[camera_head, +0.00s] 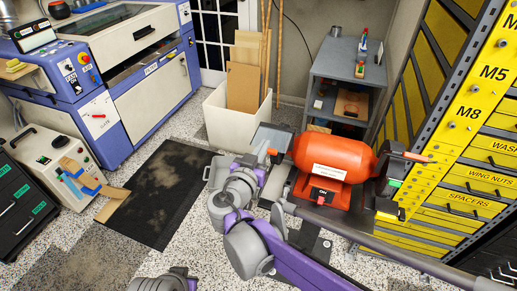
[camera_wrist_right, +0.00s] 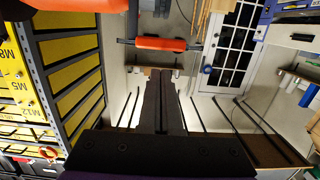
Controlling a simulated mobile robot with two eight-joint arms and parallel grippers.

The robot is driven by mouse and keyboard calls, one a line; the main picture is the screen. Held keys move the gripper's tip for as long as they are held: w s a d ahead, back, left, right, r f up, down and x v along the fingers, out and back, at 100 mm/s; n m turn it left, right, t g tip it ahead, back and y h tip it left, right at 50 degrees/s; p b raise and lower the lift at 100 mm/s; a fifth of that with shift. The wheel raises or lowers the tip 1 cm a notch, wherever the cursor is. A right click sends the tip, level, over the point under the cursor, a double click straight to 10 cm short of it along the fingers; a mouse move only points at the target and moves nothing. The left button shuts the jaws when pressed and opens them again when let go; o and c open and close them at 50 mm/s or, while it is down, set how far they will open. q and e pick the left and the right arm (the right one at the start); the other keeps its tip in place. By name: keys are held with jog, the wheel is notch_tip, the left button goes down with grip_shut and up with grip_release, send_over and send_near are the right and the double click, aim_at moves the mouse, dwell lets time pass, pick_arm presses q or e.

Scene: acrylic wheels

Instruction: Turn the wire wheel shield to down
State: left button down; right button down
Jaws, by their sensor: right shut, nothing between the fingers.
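I cannot tell which side carries the wire wheel. My right gripper (camera_wrist_right: 160,76) is shut and empty, just short of an orange bar (camera_wrist_right: 162,43) in the wrist view; contact is not visible.
Yellow drawer racks (camera_head: 470,120) stand close on the right. A grey shelf unit (camera_head: 345,67) and a pale bin with boards (camera_head: 218,118) stand behind. A blue and white machine (camera_head: 135,60) is at the left.

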jog(key=shift+f, duration=0.85)
jog(key=f, duration=0.1)
jog(key=f+b, duration=0.1)
jog(key=f, duration=0.3)
jog(key=shift+w+d+b, duration=0.1)
jog(key=shift+w+b, duration=0.15)
jog(key=shift+b, duration=0.1)
